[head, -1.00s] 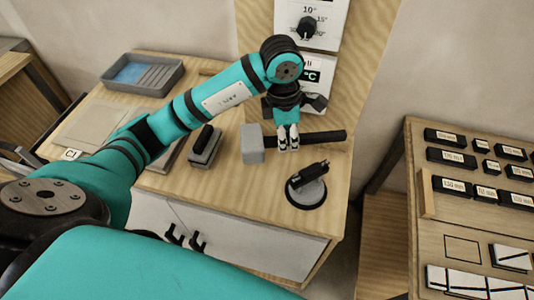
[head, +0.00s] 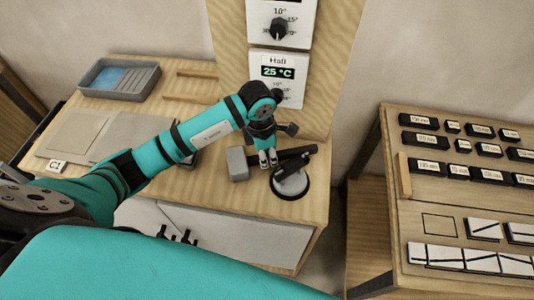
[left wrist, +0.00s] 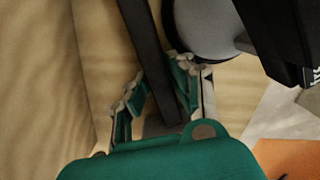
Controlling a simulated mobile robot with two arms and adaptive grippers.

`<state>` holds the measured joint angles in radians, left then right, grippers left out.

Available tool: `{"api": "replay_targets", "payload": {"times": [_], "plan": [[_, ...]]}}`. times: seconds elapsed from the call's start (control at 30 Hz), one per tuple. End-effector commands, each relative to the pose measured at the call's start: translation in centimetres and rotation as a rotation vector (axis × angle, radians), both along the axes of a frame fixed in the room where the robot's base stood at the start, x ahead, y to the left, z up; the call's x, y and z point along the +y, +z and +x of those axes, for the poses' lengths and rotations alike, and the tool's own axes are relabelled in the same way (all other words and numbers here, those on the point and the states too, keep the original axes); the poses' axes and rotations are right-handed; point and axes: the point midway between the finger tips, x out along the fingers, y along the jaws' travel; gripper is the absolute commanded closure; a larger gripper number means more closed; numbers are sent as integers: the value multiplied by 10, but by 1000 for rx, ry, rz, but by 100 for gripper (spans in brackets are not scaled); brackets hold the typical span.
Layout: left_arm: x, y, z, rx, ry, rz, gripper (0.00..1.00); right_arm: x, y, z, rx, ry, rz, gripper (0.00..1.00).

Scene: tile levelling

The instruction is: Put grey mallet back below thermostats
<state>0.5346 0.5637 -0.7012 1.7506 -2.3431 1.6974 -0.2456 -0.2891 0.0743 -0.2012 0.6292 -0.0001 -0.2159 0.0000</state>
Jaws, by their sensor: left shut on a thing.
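The grey mallet has a grey block head (head: 237,163) and a dark handle (head: 296,153). My left gripper (head: 268,160) is shut on the handle close to the head; the left wrist view shows the handle (left wrist: 148,50) between its fingers (left wrist: 160,92). Whether the mallet touches the worktop is hard to tell. The thermostats are on the wooden panel behind: an upper one with a dial (head: 279,26) and a lower one marked Hall, 25 °C (head: 285,71), partly hidden by my arm. My right gripper is not in view.
A suction lifter (head: 290,184) stands at the worktop's right front, very close to the mallet handle. Grey tiles (head: 130,138) and a tray (head: 120,80) lie left. A board of labelled blocks (head: 440,210) stands right.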

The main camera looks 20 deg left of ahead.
Motion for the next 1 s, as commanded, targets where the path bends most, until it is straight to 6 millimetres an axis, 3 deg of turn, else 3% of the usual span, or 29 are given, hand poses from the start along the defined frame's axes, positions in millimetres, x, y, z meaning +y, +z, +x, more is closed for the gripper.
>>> {"api": "replay_targets", "payload": {"times": [0.17, 0.2, 0.37, 0.73, 1.0], "plan": [[0, -3, 1, -1, 0, 1, 100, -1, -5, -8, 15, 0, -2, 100], [0, -2, 0, 0, 0, 0, 75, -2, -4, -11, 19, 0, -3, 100], [0, -2, 0, 0, 0, 0, 55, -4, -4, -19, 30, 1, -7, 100], [1, 5, 1, -2, 0, 0, 55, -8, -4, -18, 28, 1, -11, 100], [5, 55, -1, -7, -1, 0, 55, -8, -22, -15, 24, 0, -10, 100]]}}
